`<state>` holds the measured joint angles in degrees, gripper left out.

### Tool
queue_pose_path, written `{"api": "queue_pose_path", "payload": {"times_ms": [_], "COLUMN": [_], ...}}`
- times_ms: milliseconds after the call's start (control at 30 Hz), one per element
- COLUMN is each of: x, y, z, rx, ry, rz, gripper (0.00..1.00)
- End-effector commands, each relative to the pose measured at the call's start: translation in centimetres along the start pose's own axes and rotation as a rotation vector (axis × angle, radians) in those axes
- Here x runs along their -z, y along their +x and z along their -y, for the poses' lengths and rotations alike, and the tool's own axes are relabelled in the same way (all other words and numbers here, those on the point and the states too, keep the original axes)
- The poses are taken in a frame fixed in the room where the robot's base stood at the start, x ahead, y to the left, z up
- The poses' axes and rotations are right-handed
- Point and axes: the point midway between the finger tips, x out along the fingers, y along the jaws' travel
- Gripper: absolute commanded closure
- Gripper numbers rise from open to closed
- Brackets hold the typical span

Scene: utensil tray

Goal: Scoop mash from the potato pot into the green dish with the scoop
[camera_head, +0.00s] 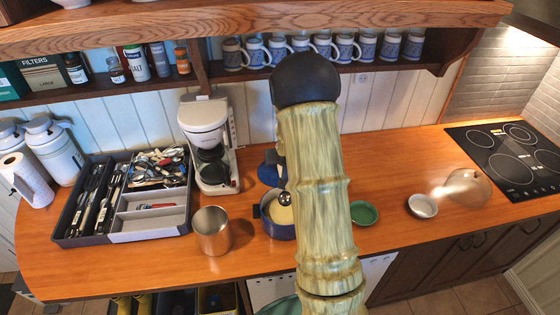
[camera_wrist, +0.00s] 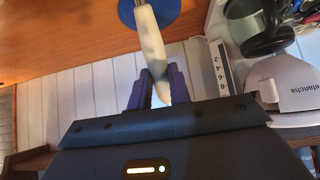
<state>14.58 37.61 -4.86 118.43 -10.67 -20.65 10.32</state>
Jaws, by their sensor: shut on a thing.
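The potato pot (camera_head: 283,232) is a blue pot on the counter with pale yellow mash (camera_head: 279,213) inside, partly hidden by my arm. The metal head of the scoop (camera_head: 284,198) shows at the pot's opening, over the mash; I cannot tell if it touches it. My gripper (camera_wrist: 160,78) is shut on the scoop's cream handle (camera_wrist: 150,45) in the wrist view. In the head view my arm hides most of the gripper. The green dish (camera_head: 363,213) stands right of my arm and looks empty.
A blue round thing (camera_head: 268,174) lies behind the pot. A coffee maker (camera_head: 210,145), a steel cup (camera_head: 213,232) and a utensil tray (camera_head: 150,224) stand left. A white bowl (camera_head: 422,206), a clear dome (camera_head: 468,187) and a hob (camera_head: 510,155) are right. A mug shelf hangs behind.

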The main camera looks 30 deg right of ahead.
Motion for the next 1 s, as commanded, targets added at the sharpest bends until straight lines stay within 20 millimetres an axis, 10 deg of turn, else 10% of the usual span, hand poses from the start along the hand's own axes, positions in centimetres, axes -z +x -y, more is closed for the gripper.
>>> {"api": "queue_pose_path", "payload": {"times_ms": [1000], "x": [-4.4], "y": [4.1], "z": [0.0], "rx": [0.0], "ry": [0.001], "rz": [-0.032], "gripper": [1.0]}}
